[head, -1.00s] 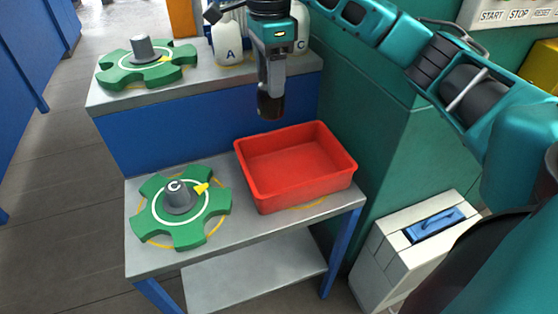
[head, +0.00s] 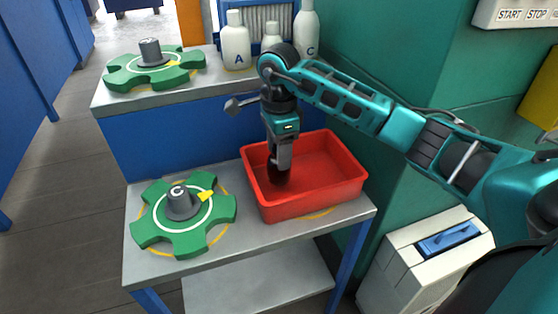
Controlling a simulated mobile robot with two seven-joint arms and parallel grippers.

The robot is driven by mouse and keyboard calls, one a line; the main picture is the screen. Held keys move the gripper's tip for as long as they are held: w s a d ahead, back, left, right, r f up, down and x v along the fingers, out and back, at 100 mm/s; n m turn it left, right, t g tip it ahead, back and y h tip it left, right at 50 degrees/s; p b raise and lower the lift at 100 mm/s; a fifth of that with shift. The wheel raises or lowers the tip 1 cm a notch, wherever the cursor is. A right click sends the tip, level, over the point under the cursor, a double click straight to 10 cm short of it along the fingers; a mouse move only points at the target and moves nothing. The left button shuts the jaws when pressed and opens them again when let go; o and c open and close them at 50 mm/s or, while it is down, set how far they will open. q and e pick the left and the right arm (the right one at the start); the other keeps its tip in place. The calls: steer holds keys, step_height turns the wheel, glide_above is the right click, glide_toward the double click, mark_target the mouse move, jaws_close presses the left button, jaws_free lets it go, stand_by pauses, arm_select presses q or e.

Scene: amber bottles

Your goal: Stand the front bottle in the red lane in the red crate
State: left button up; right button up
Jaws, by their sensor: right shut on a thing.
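The red crate (head: 330,198) sits on the right part of the lower grey table. My right gripper (head: 281,162) points down over the crate's left part. It is shut on a dark amber bottle (head: 279,178), which looks about upright. The bottle's lower end is inside the crate's outline, near the left wall. I cannot tell if it touches the crate floor. I see no other bottle in the crate and cannot make out a red lane. My left gripper is out of view.
A green star-shaped wheel marked C (head: 154,221) lies left of the crate. A second green wheel (head: 126,77) and white bottles, one marked A (head: 236,48), stand on the higher shelf behind. A green wall (head: 425,110) rises to the right.

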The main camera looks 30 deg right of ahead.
step_height(320, 180, down, 3)
steer(key=shift+f, duration=0.1)
steer(key=o, duration=1.1)
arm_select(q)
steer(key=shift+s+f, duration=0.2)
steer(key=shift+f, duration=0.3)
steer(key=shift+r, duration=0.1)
arm_select(e)
steer(key=shift+r, duration=0.4)
arm_select(q)
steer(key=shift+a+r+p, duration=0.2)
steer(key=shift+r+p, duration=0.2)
steer(key=shift+p, duration=0.3)
arm_select(e)
step_height(320, 180, up, 11)
steer(key=shift+r, duration=0.2)
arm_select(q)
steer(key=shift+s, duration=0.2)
